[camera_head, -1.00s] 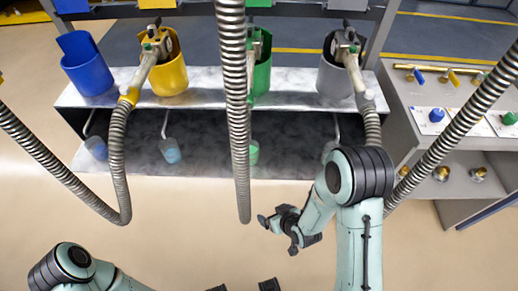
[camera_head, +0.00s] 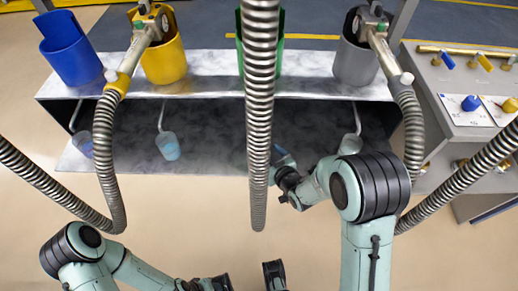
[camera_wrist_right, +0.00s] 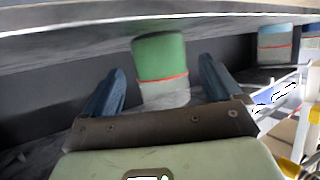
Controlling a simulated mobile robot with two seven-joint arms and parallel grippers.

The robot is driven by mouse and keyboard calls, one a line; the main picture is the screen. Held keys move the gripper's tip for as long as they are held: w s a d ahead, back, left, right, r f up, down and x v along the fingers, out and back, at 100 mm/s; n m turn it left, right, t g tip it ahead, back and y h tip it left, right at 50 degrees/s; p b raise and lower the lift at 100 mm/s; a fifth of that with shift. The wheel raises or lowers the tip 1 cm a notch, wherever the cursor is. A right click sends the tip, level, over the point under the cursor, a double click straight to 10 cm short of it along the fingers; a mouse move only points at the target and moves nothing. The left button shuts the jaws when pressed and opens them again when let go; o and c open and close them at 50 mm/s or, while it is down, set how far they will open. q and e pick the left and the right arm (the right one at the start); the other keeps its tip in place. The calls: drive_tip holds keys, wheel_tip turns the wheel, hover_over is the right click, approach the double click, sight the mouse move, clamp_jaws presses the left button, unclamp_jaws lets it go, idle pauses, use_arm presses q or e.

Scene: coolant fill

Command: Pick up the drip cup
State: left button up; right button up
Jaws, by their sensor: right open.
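The right wrist view shows a cup with a green part (camera_wrist_right: 160,57), a red line and a clear grey part. It lies between the two dark fingers of my right gripper (camera_wrist_right: 160,88), which are open with a gap on each side of it. In the head view my right gripper (camera_head: 285,178) reaches under the bench; the hanging hose and my arm hide most of that cup. Other cups stand at left (camera_head: 83,144), at centre left with light blue (camera_head: 168,146), and at right (camera_head: 350,144). My left gripper (camera_head: 247,279) is at the bottom edge, partly cut off.
A metal bench (camera_head: 215,88) overhangs the cups and carries blue (camera_head: 70,50), yellow (camera_head: 165,60), green and grey (camera_head: 357,62) holders. A thick ribbed hose (camera_head: 260,120) hangs right beside my right gripper. A valve panel (camera_head: 460,85) stands at right.

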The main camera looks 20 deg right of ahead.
sight(255, 145)
drive_tip(key=x, duration=0.5)
drive_tip(key=shift+b, duration=0.35)
drive_tip(key=c, duration=1.2)
drive_tip(key=shift+o, duration=0.2)
drive_tip(key=shift+r, duration=0.1)
